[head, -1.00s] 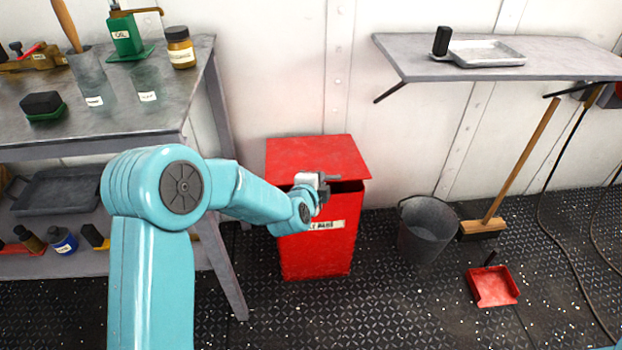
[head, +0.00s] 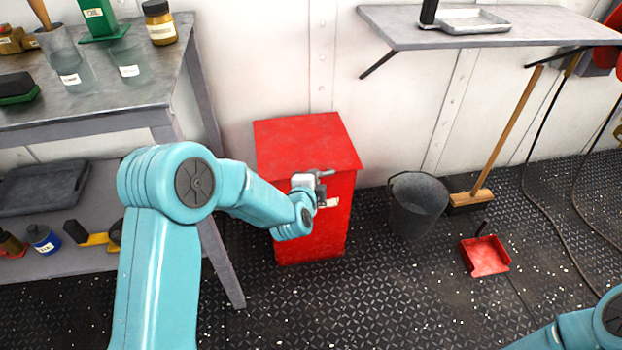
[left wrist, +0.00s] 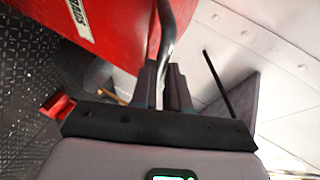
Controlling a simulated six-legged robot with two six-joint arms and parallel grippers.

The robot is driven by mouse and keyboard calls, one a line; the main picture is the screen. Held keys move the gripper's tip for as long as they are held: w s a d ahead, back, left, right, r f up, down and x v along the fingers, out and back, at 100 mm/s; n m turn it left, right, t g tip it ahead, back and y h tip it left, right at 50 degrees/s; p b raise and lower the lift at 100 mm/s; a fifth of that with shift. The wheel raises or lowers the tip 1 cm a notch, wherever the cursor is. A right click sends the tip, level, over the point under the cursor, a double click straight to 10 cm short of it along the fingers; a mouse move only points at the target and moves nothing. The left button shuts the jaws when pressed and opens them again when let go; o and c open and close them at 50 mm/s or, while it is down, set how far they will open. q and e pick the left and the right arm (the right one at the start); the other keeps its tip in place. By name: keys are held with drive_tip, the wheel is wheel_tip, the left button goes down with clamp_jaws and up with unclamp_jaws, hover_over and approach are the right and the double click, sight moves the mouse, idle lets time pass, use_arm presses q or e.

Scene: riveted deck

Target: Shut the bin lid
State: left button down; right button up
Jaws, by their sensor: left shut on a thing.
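The red bin (head: 313,235) stands on the deck against the wall, with a pale label on its front. Its red lid (head: 300,140) lies flat over the top, and I see no gap under the front edge that shows. My left gripper (head: 320,190) is at the front of the lid. It is shut on a grey metal bar, the lid handle (head: 326,173). In the left wrist view the handle (left wrist: 170,40) passes between the fingers of my left gripper (left wrist: 162,85). The gripper and wrist hide part of the lid's front edge and the label. My right gripper is out of view.
A grey bucket (head: 416,205) stands right of the bin, with a broom (head: 507,125) and a red dustpan (head: 485,256) beyond it. A workbench (head: 110,85) is at the left. A wall shelf (head: 400,27) juts out at upper right.

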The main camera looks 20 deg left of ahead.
use_arm(q)
drive_tip(key=shift+s+f, duration=0.25)
drive_tip(key=shift+f, duration=0.4)
drive_tip(key=shift+s+f, duration=0.25)
drive_tip(key=shift+f, duration=0.35)
drive_tip(key=c, duration=1.2)
unclamp_jaws()
drive_tip(key=shift+w+f, duration=0.1)
drive_tip(key=shift+c, duration=0.2)
drive_tip(key=shift+o, duration=0.6)
drive_tip(key=shift+w+f, duration=0.1)
drive_tip(key=shift+f, duration=0.1)
drive_tip(key=shift+r, duration=0.1)
drive_tip(key=r+p+v, duration=0.1)
drive_tip(key=p+v, duration=0.5)
drive_tip(key=v, duration=1)
